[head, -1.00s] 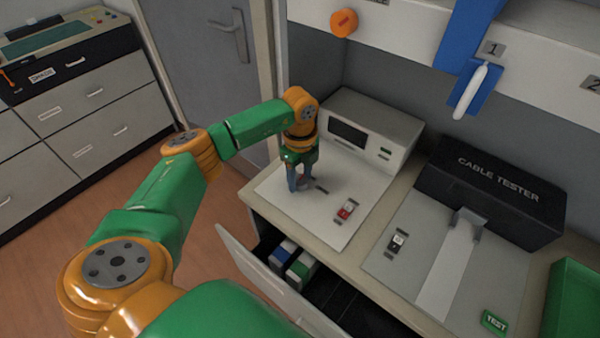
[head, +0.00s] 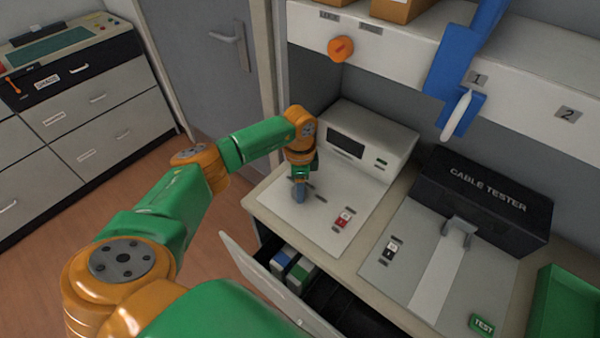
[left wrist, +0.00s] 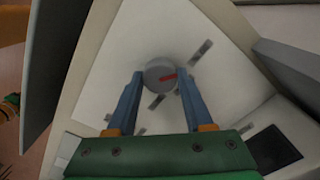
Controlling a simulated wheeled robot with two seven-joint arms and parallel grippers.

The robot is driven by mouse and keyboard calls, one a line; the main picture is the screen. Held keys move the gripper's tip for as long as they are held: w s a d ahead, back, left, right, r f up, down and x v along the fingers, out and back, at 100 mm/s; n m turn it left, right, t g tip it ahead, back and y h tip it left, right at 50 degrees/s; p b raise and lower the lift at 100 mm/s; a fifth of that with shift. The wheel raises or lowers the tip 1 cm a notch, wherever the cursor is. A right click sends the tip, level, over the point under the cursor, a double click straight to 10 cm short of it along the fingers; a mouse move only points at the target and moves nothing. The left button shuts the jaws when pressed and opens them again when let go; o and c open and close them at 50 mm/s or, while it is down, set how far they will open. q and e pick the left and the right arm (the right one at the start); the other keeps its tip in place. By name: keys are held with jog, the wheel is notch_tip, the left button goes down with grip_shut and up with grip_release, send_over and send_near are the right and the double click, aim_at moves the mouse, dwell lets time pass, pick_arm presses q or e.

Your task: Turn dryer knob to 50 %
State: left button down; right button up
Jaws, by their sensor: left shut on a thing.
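The dryer knob (left wrist: 158,72) is a round grey dial with a red pointer, seen in the left wrist view. The pointer lies roughly level, its tip toward the right. My left gripper (left wrist: 160,80) is shut on the knob, one blue finger on each side. In the head view my left gripper (head: 299,195) points down at the dryer's white panel (head: 325,222), and its fingers hide the knob. Small grey labels (left wrist: 156,101) lie around the knob; their text is too small to read. My right gripper is not in view.
The dryer's box with a dark display (head: 346,142) stands behind the panel. The black cable tester (head: 485,195) stands further right. An open drawer (head: 262,275) sticks out below the front edge.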

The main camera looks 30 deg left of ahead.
pick_arm(q)
jog(key=shift+n, duration=0.6)
jog(key=shift+c, duration=1.4)
grip_release()
notch_tip(320, 180, up, 7)
jog(key=shift+r+b, duration=0.1)
jog(key=shift+b, duration=0.6)
